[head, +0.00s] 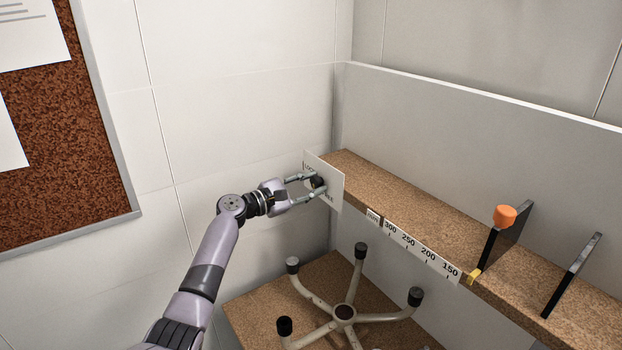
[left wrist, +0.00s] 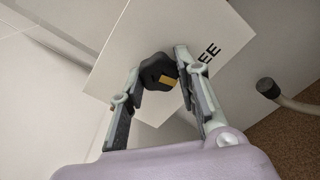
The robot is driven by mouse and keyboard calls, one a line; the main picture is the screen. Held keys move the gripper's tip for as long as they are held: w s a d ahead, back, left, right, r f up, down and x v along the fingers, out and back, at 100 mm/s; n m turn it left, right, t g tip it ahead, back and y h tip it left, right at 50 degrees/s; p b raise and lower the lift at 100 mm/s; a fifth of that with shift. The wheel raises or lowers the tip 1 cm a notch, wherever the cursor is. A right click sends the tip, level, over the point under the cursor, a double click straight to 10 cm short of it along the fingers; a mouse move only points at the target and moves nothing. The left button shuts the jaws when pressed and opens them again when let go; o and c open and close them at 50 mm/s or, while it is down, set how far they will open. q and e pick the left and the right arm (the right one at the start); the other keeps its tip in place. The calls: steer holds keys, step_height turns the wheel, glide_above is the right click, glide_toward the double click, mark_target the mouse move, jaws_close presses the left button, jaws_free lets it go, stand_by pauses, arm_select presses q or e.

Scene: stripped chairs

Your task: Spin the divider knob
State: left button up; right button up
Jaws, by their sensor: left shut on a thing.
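A black knob (head: 318,181) sits on a white plate (head: 336,190) at the left end of the cork-coloured shelf. My right gripper is not in view.
A divider with an orange cap (head: 504,216) and another dark divider (head: 571,274) stand on the shelf (head: 430,215). A scale strip (head: 418,246) runs along its front edge. A five-armed chair base (head: 344,313) lies on the lower board. A cork noticeboard (head: 60,145) hangs left.

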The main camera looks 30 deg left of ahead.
arm_select(q)
steer(key=shift+n+p, duration=0.35)
steer(key=shift+n, duration=0.15)
steer(key=shift+f, duration=0.1)
steer(key=o, duration=1.2)
steer(key=v, duration=1.2)
